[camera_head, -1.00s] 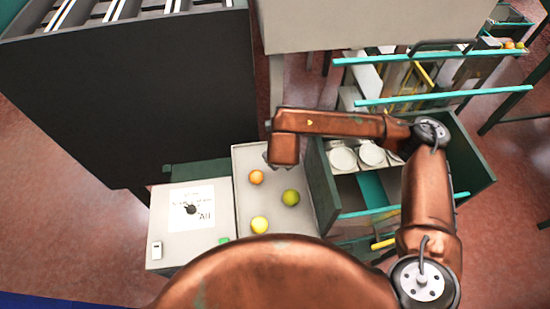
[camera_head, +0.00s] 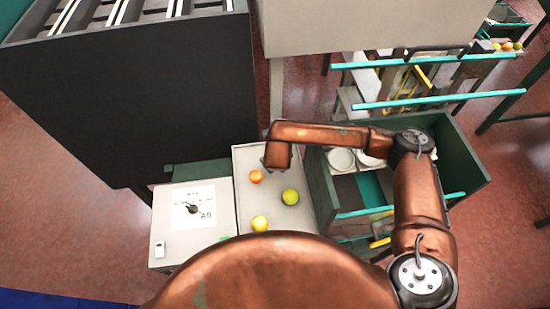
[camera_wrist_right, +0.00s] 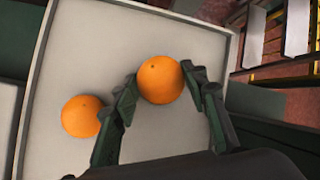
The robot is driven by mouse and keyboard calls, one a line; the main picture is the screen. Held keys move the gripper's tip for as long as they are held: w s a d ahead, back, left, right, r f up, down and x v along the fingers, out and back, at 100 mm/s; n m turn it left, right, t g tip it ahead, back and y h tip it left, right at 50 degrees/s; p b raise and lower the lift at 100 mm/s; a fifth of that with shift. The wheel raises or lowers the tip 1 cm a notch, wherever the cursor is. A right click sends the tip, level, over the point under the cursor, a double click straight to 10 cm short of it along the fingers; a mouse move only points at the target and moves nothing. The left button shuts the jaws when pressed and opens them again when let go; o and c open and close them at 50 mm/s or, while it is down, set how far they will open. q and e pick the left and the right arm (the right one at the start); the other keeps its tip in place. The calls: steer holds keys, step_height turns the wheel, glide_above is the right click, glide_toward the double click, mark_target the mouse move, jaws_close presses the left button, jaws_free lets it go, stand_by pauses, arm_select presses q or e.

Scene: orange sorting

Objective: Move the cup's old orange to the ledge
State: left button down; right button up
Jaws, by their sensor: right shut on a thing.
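My right gripper (camera_head: 275,165) hangs over the back of the pale tray (camera_head: 244,158). In the right wrist view its two dark fingers (camera_wrist_right: 160,78) are closed around an orange (camera_wrist_right: 162,72), with the tray's surface behind it. In the head view the gripper hides this orange. A second orange (camera_head: 255,177) lies on the tray beside the gripper and shows in the wrist view (camera_wrist_right: 82,116). White round cups (camera_head: 341,159) stand in the green open box to the right, partly behind my arm. I cannot tell which part is the ledge. My left gripper is not in view.
The green box (camera_head: 320,190) has raised walls on the right. A tall dark cabinet (camera_head: 130,100) stands at the left.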

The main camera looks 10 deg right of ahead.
steer(key=shift+f, duration=0.15)
steer(key=o, duration=1.2)
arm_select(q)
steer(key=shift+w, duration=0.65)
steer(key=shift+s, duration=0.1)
arm_select(e)
steer(key=shift+r, duration=0.2)
steer(key=shift+s+r, duration=0.15)
steer(key=shift+r, duration=0.1)
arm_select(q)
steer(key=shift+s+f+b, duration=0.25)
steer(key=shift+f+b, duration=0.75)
arm_select(e)
steer(key=v, duration=1.1)
steer(key=shift+s+r, duration=0.1)
steer(key=shift+r, duration=0.15)
